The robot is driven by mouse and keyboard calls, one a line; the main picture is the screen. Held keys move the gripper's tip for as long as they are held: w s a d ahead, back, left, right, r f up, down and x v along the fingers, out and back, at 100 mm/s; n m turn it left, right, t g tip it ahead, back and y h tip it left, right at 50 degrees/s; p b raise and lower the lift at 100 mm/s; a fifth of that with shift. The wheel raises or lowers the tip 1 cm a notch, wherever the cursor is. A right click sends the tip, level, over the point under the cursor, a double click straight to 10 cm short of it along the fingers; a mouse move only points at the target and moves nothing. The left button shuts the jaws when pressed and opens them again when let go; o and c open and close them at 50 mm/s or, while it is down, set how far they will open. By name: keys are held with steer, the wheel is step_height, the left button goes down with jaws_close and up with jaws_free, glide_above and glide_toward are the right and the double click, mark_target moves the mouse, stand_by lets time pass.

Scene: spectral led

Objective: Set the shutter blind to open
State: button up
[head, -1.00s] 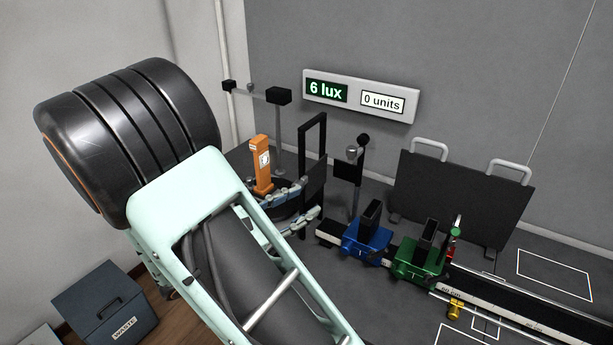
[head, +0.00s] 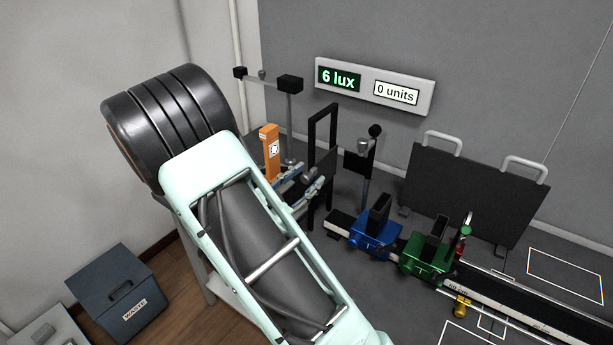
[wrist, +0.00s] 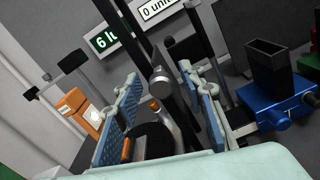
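A tall black frame with a dark plate (head: 326,162), which looks like the shutter blind, stands on the bench left of the blue rail carriage. In the wrist view its black upright (wrist: 135,28) rises ahead of my gripper, with a grey cylindrical knob (wrist: 160,82) beside it. My gripper (head: 306,186) is in front of this frame. In the wrist view my gripper (wrist: 165,95) is open, its blue pads apart, one each side of the knob in the picture. A dark round part with an orange tip (wrist: 154,104) shows low between the pads. I cannot tell whether anything is touched.
An orange box (head: 271,155) stands close left of my gripper. Blue (head: 376,238) and green (head: 428,257) carriages sit on the rail to the right. The wall display (head: 375,86) reads 6 lux and 0 units. A waste bin (head: 110,292) is lower left.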

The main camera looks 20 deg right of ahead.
steer(key=shift+w+d, duration=0.1)
steer(key=shift+d, duration=0.15)
jaws_close()
step_height(320, 180, up, 11)
steer(key=p, duration=0.6)
steer(key=shift+w+f, duration=0.1)
steer(key=shift+f, duration=0.1)
steer(key=shift+c, duration=1.1)
jaws_free()
steer(key=shift+o, duration=1.1)
